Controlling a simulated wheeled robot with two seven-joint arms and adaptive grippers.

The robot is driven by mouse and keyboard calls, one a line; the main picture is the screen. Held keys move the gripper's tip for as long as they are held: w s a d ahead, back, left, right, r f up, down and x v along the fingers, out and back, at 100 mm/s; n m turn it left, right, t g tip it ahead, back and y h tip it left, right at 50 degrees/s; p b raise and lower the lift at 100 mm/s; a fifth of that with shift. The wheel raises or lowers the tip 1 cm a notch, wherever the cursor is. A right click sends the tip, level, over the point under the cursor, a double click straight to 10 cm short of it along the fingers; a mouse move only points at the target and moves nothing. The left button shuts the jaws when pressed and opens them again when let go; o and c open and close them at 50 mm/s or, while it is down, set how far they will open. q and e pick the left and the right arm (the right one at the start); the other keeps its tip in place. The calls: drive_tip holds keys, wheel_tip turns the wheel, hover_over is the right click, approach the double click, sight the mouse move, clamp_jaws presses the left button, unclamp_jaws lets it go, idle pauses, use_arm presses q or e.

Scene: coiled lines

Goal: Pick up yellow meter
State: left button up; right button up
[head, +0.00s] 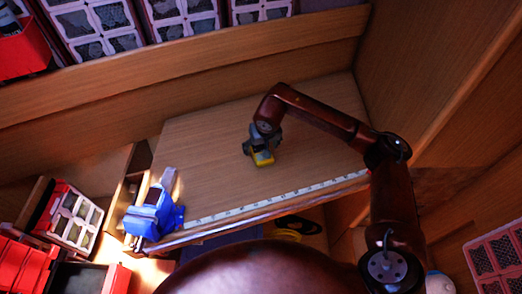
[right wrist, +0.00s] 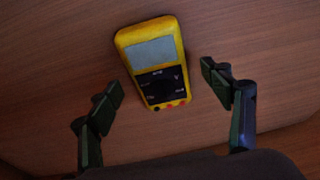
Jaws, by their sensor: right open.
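The yellow meter (right wrist: 154,62) lies on the wooden tabletop in the right wrist view, its grey screen and dark dial face showing and its coloured sockets toward me. In the head view the yellow meter (head: 263,158) is partly hidden under my right gripper (head: 256,148). In the right wrist view my right gripper (right wrist: 160,88) is open, with one finger on each side of the meter's lower half. The fingers look apart from it, and nothing is held. My left gripper is not in view.
A blue vise (head: 150,216) stands at the table's left front corner. A white measuring strip (head: 275,199) runs along the front edge. The wooden tabletop (head: 205,140) around the meter is clear. Red-framed bins (head: 76,220) stand left, and a wooden wall rises on the right.

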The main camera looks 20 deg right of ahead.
drive_tip(key=shift+x, duration=0.85)
drive_tip(key=c, duration=1.5)
drive_tip(key=shift+r, duration=0.1)
